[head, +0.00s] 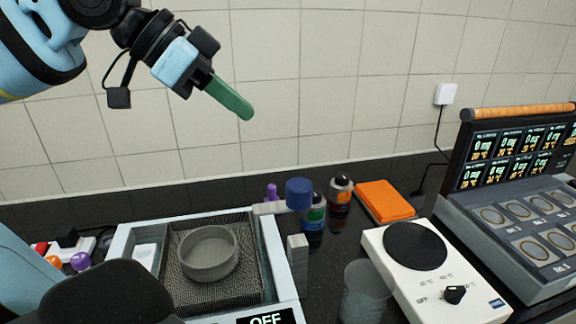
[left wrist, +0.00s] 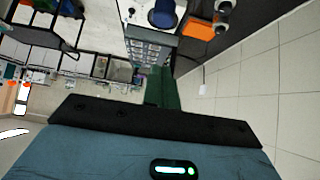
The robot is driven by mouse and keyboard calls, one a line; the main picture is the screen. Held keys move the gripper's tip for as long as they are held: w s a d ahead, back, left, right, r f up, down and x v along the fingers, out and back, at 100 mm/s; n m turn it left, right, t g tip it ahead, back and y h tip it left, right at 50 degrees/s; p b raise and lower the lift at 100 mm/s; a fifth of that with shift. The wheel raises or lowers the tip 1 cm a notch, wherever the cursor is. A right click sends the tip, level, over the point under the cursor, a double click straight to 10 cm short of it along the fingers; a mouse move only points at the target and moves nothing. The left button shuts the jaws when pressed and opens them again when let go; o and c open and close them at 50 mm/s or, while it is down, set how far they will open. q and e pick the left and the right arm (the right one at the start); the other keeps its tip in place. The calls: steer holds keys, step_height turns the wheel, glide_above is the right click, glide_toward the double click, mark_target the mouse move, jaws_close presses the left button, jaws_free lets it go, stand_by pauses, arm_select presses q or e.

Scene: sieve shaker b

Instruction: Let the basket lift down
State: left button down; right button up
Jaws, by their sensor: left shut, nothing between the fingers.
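A pale blue bath (head: 276,262) stands at the lower left of the head view. Its mesh basket (head: 183,293) holds a round grey sieve (head: 208,253). A blue knob (head: 299,192) stands at the bath's back right corner, beside a light grey bar (head: 268,208); how they join is unclear. The green fingers (left wrist: 162,88) also show in the left wrist view. My right gripper is out of view.
Small bottles (head: 339,190) and an orange box (head: 385,200) stand behind. A clear beaker (head: 364,292) and a white hotplate (head: 430,285) are to the right, then a grey device with screens (head: 515,215). An OFF display (head: 265,318) is on the bath's front.

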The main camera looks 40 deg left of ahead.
arm_select(q)
steer(key=shift+f, duration=0.1)
steer(key=b, duration=0.2)
glide_toward(305, 181)
steer(key=w+d, duration=0.2)
steer(key=shift+w+d+f, duration=0.2)
steer(key=shift+f, duration=0.4)
steer(key=shift+w+d+f, duration=0.15)
steer(key=shift+w+f, duration=0.05)
steer(key=shift+f, duration=1.05)
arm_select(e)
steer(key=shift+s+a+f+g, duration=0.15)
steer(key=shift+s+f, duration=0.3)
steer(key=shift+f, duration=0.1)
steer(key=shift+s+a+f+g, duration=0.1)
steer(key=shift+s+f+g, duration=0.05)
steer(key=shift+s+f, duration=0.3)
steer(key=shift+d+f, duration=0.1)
